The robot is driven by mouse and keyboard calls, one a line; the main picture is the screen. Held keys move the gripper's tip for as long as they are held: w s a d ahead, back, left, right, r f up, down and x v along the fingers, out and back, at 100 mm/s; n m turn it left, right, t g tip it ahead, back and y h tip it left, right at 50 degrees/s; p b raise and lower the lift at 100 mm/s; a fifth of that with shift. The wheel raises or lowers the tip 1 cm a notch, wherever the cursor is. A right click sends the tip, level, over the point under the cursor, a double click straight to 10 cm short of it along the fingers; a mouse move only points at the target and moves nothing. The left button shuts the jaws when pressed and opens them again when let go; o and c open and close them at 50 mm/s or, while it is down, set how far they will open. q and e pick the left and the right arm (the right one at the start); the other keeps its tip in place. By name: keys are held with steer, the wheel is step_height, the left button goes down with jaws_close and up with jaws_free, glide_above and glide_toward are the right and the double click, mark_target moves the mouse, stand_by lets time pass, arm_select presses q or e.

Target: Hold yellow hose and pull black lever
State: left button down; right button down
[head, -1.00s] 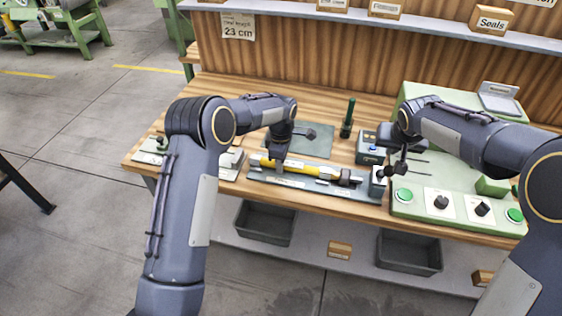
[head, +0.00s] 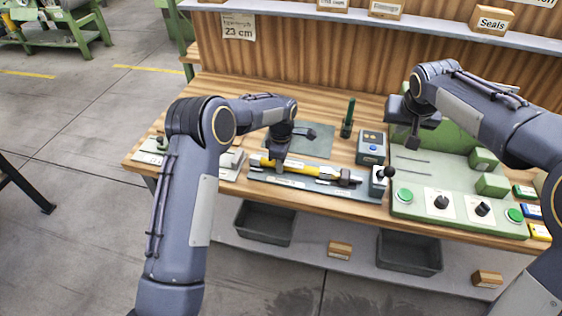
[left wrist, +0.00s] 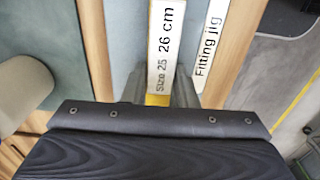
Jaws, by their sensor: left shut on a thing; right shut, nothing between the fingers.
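The yellow hose (head: 305,169) lies along the grey fitting jig (head: 340,190) on the bench. My left gripper (head: 279,163) is shut on the hose near its left part. The black lever (head: 389,174) with a round knob sticks out of a small box at the jig's right end, tilted to the right. My right gripper (head: 413,142) is shut and empty, above and to the right of the lever, apart from it, over the green machine.
The green machine panel (head: 410,212) with knobs and green buttons stands right of the lever. A grey box with a blue button (head: 371,147) and a dark green upright tool (head: 347,118) stand behind the jig. Grey bins (head: 265,222) sit on the lower shelf.

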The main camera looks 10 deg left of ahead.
arm_select(q)
steer(key=c, duration=1.1)
jaws_free()
steer(key=shift+r, duration=0.1)
step_height(320, 180, up, 12)
steer(key=shift+f, duration=0.1)
